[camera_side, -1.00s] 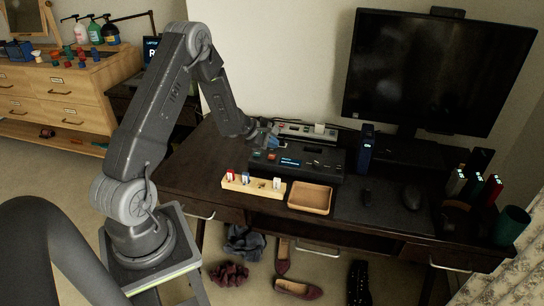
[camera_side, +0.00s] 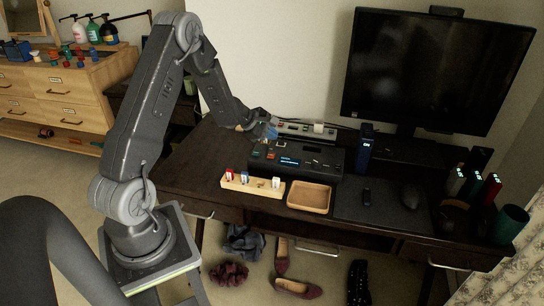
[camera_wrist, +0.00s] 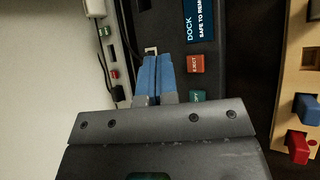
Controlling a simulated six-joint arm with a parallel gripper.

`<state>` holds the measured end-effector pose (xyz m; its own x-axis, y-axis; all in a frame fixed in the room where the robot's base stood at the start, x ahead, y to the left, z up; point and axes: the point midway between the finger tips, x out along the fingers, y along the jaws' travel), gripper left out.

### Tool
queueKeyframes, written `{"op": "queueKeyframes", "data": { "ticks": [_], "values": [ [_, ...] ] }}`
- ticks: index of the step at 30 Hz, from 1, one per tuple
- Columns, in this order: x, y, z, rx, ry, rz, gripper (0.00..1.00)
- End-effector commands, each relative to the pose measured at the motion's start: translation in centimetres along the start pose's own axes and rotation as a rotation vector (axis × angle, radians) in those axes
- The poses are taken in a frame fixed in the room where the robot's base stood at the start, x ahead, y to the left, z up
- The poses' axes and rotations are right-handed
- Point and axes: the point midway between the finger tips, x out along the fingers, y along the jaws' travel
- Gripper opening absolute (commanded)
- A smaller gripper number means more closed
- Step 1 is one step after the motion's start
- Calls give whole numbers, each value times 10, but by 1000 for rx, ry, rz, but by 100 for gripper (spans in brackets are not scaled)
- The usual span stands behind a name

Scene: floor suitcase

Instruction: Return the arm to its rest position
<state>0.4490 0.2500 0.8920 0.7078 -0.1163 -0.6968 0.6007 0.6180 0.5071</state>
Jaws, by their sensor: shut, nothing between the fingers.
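My gripper (camera_side: 271,131) is over the back left part of the desk, just above the left end of a black dock box (camera_side: 325,159). In the wrist view its two blue fingertips (camera_wrist: 153,75) are together with nothing between them. Below them, the dock (camera_wrist: 231,70) shows a lit blue screen reading "DOCK", a red "EJECT" button (camera_wrist: 196,64) and a green button (camera_wrist: 198,96) partly hidden by my gripper. Whether the fingertips touch the dock cannot be told.
A wooden holder (camera_side: 240,186) with several small sticks and an empty wooden tray (camera_side: 309,197) lie in front of the dock. A grey strip (camera_side: 296,129) lies behind it. A monitor (camera_side: 437,70) and a dark blue upright box (camera_side: 365,147) stand to the right.

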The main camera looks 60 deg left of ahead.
Motion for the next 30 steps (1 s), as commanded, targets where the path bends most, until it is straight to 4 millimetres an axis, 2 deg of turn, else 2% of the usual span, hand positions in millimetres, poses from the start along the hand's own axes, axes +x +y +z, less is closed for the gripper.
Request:
{"op": "queueKeyframes", "data": {
  "ticks": [2,5,8,10,12,15,18,21,24,26,30],
  "values": [
    [-2,1,6,17,-8,-2,0],
    [-10,6,34,102,-43,-15,0],
    [-28,7,88,270,-110,-46,0],
    [-48,1,134,428,-165,-76,0],
    [-70,-12,177,592,-215,-112,0],
    [-104,-38,227,824,-271,-164,0],
    [-140,-70,264,1056,-307,-214,0],
    [-175,-105,287,1283,-321,-263,0],
    [-209,-139,298,1506,-309,-305,0],
    [-228,-158,298,1639,-289,-328,0],
    [-265,-192,287,1911,-206,-367,0]
  ]
}}
